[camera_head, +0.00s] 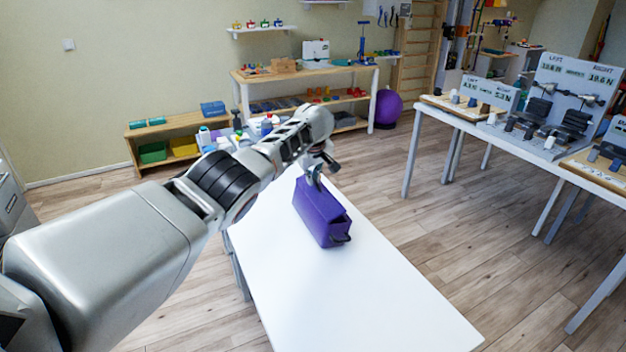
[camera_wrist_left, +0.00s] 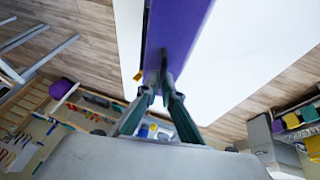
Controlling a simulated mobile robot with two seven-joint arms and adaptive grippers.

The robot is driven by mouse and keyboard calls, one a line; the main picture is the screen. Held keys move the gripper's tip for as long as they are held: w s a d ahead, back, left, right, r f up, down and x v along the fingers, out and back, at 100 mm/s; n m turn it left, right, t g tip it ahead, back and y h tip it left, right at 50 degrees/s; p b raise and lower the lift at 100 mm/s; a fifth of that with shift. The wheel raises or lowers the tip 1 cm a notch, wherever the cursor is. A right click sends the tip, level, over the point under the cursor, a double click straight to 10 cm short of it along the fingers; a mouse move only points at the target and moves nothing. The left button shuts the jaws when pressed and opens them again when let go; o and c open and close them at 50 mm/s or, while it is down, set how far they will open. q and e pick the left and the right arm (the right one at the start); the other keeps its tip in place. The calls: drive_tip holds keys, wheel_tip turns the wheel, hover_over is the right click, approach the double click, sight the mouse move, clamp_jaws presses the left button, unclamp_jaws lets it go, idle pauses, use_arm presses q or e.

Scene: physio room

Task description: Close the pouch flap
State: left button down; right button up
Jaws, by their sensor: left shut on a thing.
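The purple pouch (camera_head: 322,217) lies on a white table, long and box-shaped, with a small dark loop at its near end. My left gripper (camera_head: 315,181) is at the pouch's far end, reaching down from above. In the left wrist view, its two fingertips (camera_wrist_left: 160,86) are close together on the end of the purple pouch (camera_wrist_left: 176,30), shut on it. I cannot tell whether they grip the flap or the body. My left wrist hides part of the far end. My right gripper is not in view.
The white table (camera_head: 370,300) is bare in front of the pouch. Bottles (camera_head: 267,125) stand behind my left arm. A table with test stands (camera_head: 440,110) is to the right, across open wooden floor.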

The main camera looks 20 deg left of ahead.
sight(313, 201)
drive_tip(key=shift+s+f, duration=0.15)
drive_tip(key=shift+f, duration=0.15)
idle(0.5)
use_arm(q)
drive_tip(key=c, duration=2.2)
unclamp_jaws()
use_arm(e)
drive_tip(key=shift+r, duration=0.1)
use_arm(q)
drive_tip(key=shift+s+d+r, duration=0.25)
drive_tip(key=shift+r, duration=0.3)
drive_tip(key=v, duration=1)
drive_tip(key=shift+s+r, duration=0.2)
drive_tip(key=shift+r, duration=0.15)
drive_tip(key=shift+a, duration=0.1)
